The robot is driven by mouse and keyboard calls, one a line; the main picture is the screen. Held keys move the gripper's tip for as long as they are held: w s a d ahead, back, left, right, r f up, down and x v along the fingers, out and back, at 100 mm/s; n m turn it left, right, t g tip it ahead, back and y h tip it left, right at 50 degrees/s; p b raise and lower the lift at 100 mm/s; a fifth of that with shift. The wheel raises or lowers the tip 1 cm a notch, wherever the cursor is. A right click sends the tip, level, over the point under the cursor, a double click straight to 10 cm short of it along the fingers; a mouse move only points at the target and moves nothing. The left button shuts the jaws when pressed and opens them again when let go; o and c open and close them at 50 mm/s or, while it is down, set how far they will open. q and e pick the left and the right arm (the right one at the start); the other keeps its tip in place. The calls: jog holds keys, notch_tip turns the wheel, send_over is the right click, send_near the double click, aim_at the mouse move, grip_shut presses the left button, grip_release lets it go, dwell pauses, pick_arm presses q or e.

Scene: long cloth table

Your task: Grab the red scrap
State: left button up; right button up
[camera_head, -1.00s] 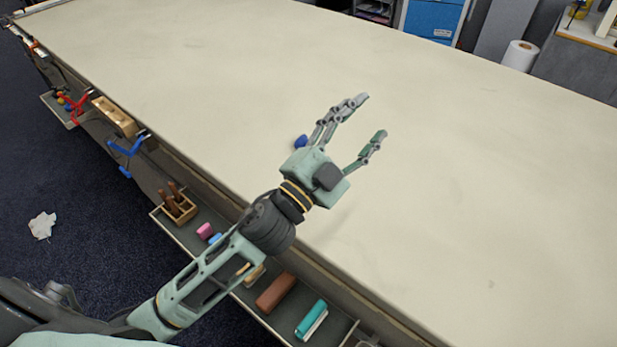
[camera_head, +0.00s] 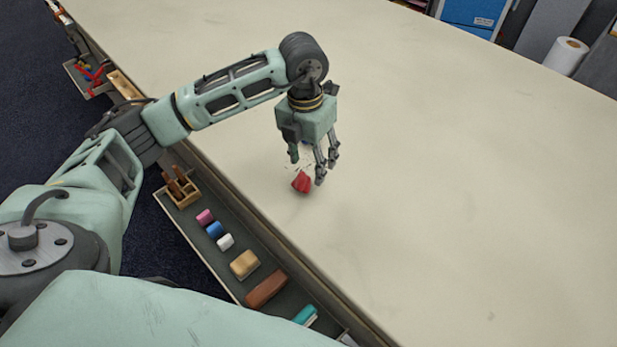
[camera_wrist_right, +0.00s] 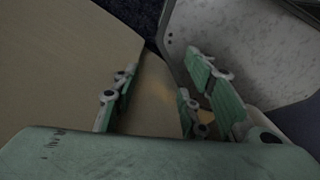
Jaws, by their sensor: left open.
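The red scrap (camera_head: 301,182) is a small crumpled red piece lying on the pale cloth table (camera_head: 450,200), near its front edge. My left gripper (camera_head: 308,168) points down over it with its fingers apart. One fingertip is just above and behind the scrap, and the others are close at its right side. I cannot tell whether they touch it. My right gripper (camera_wrist_right: 165,75) shows only in the right wrist view, with its fingers apart and nothing seen held.
A tray (camera_head: 178,220) along the table's front edge holds blocks, a brown bar (camera_head: 266,288) and a wooden box (camera_head: 181,190). A white roll (camera_head: 566,55) stands beyond the table. The tabletop to the right is clear.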

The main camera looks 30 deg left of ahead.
aim_at(303, 179)
pick_arm(q)
jog(key=shift+a+y, duration=0.3)
jog(key=shift+a, duration=0.35)
jog(key=shift+a+f, duration=0.15)
jog(key=shift+f, duration=0.05)
notch_tip(303, 179, down, 6)
jog(key=p, duration=0.3)
jog(key=shift+s+a+f, duration=0.1)
jog(key=shift+f, duration=0.4)
jog(key=shift+c, duration=0.4)
jog(key=c, duration=0.8)
jog(key=shift+c, duration=0.2)
jog(key=shift+r, duration=0.1)
